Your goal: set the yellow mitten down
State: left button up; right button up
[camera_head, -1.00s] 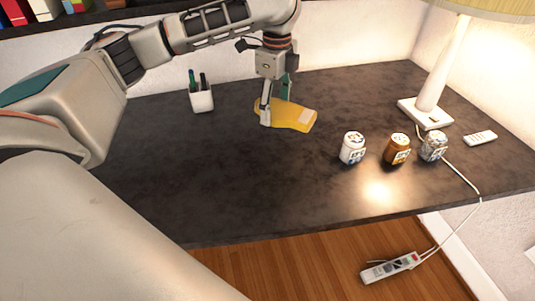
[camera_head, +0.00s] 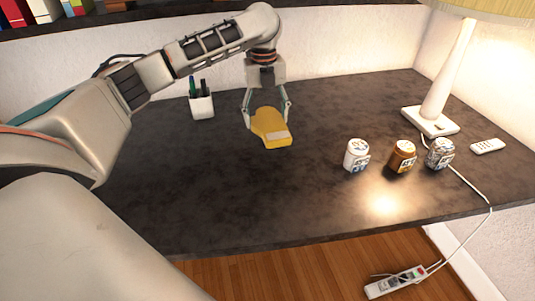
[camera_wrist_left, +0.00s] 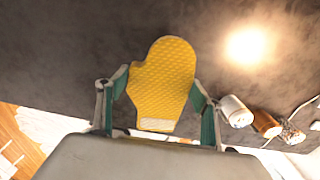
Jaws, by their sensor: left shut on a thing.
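The yellow mitten (camera_head: 270,127) is at the middle of the dark desk in the head view, with a pale patch on its near end. My left gripper (camera_head: 267,110) points down over it, one finger on each side, shut on it. In the left wrist view the mitten (camera_wrist_left: 163,85) lies between the two green-padded fingers (camera_wrist_left: 160,103), its thumb to the left. Whether the mitten touches the desk or hangs just above it, I cannot tell. My right gripper does not show.
A pen cup (camera_head: 202,105) stands at the back left, a lamp (camera_head: 432,120) and a remote (camera_head: 488,146) at the right. The desk's front left is clear.

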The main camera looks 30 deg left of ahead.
pick_arm(q)
jog(key=b, duration=0.2)
send_over(267, 156)
notch_tip(267, 156, down, 6)
jog(key=shift+s, duration=0.1)
jog(key=shift+f, duration=0.65)
notch_tip(267, 156, down, 5)
jog(key=shift+f+b, duration=0.15)
jog(key=shift+b, duration=0.8)
jog(key=shift+f, duration=0.15)
jog(key=shift+r, duration=0.2)
jog(key=shift+f, duration=0.1)
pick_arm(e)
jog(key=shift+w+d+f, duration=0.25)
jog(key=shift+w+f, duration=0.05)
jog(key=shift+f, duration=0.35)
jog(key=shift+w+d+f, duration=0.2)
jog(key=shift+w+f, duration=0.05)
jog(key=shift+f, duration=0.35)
